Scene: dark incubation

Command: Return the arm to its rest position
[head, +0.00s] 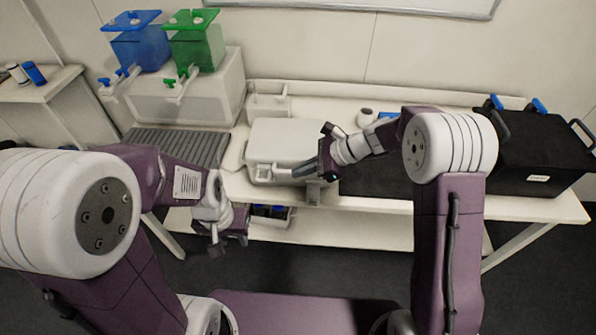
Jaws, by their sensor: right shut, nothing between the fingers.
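My right arm reaches in from the right over the bench. Its gripper (298,172) points left, shut and empty, in front of the near edge of a white lidded box (285,138). Whether the fingertips touch the box cannot be told. My left gripper (228,245) hangs low in front of the bench, pointing down. Its fingers are small and dark, and their opening cannot be made out.
The white bench (385,206) carries a black case (540,155) at the right and a grey ribbed mat (180,146) at the left. Blue (140,45) and green (196,45) tanks with taps stand on a white block (185,98). A bin (270,215) sits below.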

